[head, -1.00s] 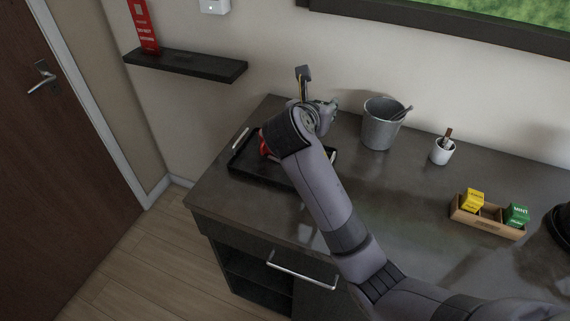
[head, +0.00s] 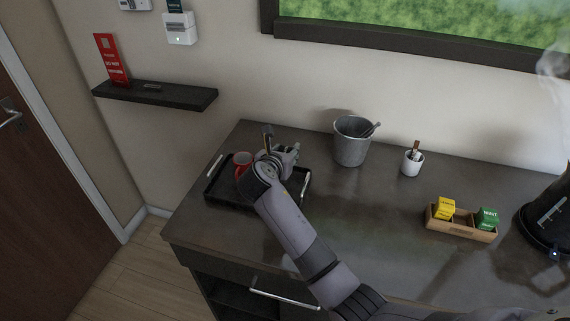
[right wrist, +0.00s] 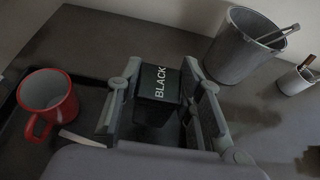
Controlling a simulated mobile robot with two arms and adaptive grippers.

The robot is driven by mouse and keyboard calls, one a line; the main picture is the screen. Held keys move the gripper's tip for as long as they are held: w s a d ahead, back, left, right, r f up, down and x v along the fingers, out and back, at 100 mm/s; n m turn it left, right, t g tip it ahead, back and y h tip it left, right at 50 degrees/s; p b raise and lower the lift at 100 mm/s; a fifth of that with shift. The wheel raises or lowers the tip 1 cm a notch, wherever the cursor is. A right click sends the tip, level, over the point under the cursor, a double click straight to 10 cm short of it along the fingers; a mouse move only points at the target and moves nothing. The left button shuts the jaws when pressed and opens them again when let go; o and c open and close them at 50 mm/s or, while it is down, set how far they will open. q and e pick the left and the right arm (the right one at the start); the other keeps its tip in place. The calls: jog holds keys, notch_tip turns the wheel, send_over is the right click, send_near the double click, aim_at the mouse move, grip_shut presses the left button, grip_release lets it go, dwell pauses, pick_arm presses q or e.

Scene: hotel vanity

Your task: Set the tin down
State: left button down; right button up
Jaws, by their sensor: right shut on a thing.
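A dark tin marked BLACK (right wrist: 158,84) sits between the fingers of my right gripper (right wrist: 160,76) in the right wrist view. The gripper is shut on it. In the head view my right gripper (head: 284,156) is at the back right of the black tray (head: 222,204), and the tin is mostly hidden there. I cannot tell whether the tin touches the surface below. A red mug (head: 242,163) stands on the tray, left of the gripper; it also shows in the right wrist view (right wrist: 47,100). My left gripper is not in view.
A metal bucket (head: 351,145) with a utensil stands right of the gripper. Farther right are a white cup (head: 413,163), a wooden box (head: 462,228) with yellow and green packets, and a black kettle (head: 545,215). The counter's middle front is clear.

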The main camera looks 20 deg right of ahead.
jog(key=shift+f, duration=2.5)
jog(key=o, duration=1.2)
jog(key=shift+c, duration=0.2)
jog(key=v, duration=1.2)
jog(key=shift+b, duration=0.35)
